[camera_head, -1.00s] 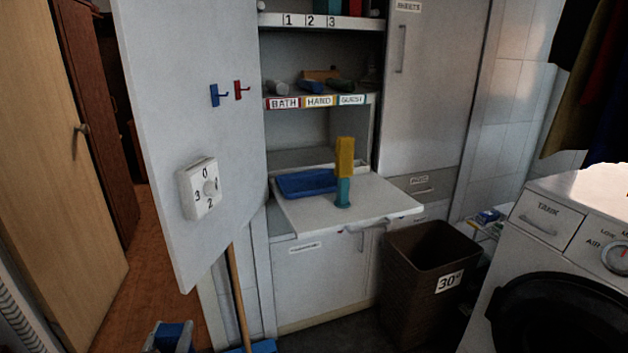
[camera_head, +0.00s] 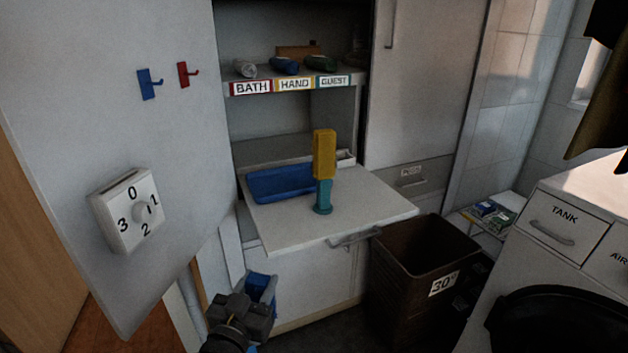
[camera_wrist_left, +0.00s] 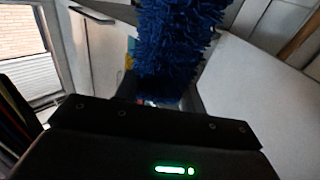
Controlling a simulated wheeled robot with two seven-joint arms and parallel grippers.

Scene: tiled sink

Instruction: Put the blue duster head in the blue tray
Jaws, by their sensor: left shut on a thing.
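The blue tray (camera_head: 283,184) lies at the back left of the white fold-down shelf (camera_head: 290,230) in the head view. The shaggy blue duster head (camera_wrist_left: 178,45) fills the upper middle of the left wrist view, straight ahead of my left gripper. My left gripper (camera_head: 261,288) is below and in front of the shelf in the head view, left of the brown bin. It is shut on the duster head; its fingertips are hard to make out. In the head view the duster head's fibres are not clear. My right gripper is not in view.
A yellow block on a teal stand (camera_head: 324,165) stands upright on the shelf, right of the tray. A white open door (camera_head: 110,110) with a dial is at left. A brown bin (camera_head: 420,265) is below right. The shelf's front is clear.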

